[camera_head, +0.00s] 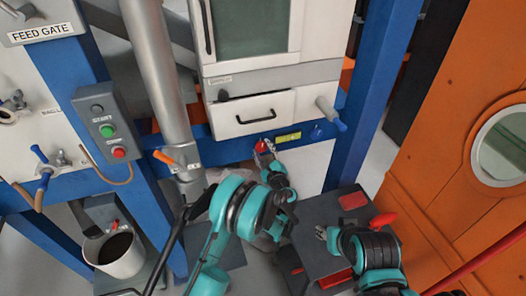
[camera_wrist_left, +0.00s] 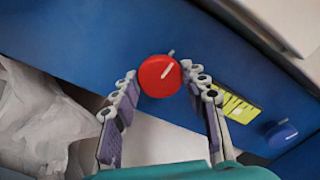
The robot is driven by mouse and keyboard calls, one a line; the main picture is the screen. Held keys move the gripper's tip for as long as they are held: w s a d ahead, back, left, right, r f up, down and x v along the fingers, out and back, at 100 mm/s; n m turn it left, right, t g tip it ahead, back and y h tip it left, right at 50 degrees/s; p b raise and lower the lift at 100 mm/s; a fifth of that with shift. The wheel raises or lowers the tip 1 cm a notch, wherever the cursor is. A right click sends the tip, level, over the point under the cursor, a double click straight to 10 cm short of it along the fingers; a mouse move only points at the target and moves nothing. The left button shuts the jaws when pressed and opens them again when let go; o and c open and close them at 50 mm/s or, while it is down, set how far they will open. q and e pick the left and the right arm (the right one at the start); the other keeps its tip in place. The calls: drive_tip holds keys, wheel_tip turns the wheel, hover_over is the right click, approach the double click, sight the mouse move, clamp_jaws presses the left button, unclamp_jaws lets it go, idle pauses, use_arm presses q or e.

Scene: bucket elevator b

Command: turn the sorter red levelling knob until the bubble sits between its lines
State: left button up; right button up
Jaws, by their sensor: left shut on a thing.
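The red levelling knob (camera_wrist_left: 160,75) is round with a white pointer line tilted up and to the right. It sits on a blue beam under the sorter and also shows in the head view (camera_head: 262,145). My left gripper (camera_wrist_left: 159,73) is shut on it, a finger on each side. The yellow level (camera_wrist_left: 237,108) is right of the knob and shows in the head view (camera_head: 288,137); its bubble and lines are too small to read. My right gripper (camera_head: 323,233) is low and right, away from the knob; its finger opening is unclear.
A blue knob (camera_wrist_left: 281,134) is right of the level. The white sorter drawer (camera_head: 252,113) is just above the beam. An orange panel (camera_head: 455,120) fills the right side.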

use_arm(q)
drive_tip(key=n, duration=0.5)
drive_tip(key=shift+n, duration=0.3)
drive_tip(key=n, duration=0.5)
drive_tip(key=shift+n, duration=0.3)
drive_tip(key=o, duration=1.1)
drive_tip(key=shift+o, duration=0.2)
drive_tip(key=v, duration=1.2)
